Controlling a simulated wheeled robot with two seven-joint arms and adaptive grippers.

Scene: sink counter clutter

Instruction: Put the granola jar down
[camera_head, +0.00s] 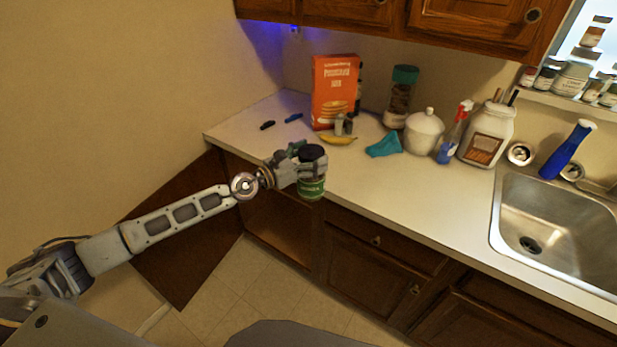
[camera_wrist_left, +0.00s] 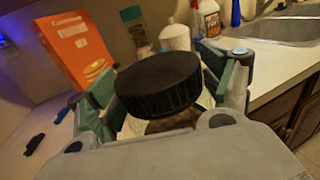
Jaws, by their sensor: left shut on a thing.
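The granola jar (camera_head: 312,188) has a black lid and a green label with pale lettering. In the head view it is upright and overlaps the counter's front edge; I cannot tell whether its base touches anything. My left gripper (camera_head: 300,165) comes in from the left and is shut on the jar just under the lid. In the left wrist view the black lid of the jar (camera_wrist_left: 158,82) sits between the two green-padded fingers of my left gripper (camera_wrist_left: 165,85). The jar's body is mostly hidden there. My right gripper is not in view.
The counter (camera_head: 345,180) has free room right of the jar. Behind stand an orange pancake box (camera_head: 335,90), a small grey shaker (camera_head: 343,125), a banana (camera_head: 338,139), a teal cloth (camera_head: 384,145), and a white lidded pot (camera_head: 423,131). A sink (camera_head: 560,235) is at right.

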